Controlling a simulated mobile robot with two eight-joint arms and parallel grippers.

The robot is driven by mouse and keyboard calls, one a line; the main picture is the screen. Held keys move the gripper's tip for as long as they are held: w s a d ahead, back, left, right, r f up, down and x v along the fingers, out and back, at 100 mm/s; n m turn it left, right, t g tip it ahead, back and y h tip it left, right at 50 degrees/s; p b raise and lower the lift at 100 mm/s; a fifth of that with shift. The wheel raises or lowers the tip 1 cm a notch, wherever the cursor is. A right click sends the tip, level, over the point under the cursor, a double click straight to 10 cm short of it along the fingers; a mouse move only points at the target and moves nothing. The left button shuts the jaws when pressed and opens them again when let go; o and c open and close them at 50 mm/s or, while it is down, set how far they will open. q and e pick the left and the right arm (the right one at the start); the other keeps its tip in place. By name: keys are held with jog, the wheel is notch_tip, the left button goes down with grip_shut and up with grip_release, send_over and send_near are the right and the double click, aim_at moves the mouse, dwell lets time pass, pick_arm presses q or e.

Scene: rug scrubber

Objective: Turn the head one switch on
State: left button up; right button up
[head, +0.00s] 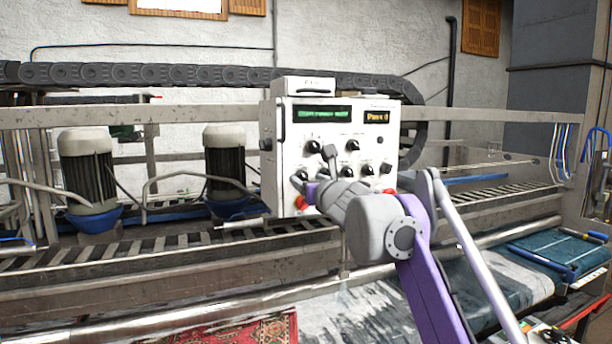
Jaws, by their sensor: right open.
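The white control box (286,128) stands on the machine frame, facing me, with a green display (322,114) and an amber display (377,116). Several black knob switches sit on its face, among them an upper left knob (313,146), an upper middle knob (352,145) and a right knob (387,168). Their labels are too small to read, so I cannot tell which is head one. My right gripper (315,168) is open and empty in front of the lower left of the panel. It hides part of the lower row; contact with a knob cannot be told. My left gripper is out of view.
Red buttons (301,203) show low on the panel. Two motors, left (87,165) and middle (224,155), stand behind the metal rail (150,290). A red rug (255,330) lies below at the front. Space left of the box is open above the rail.

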jog(key=shift+x, duration=1.05)
grip_shut()
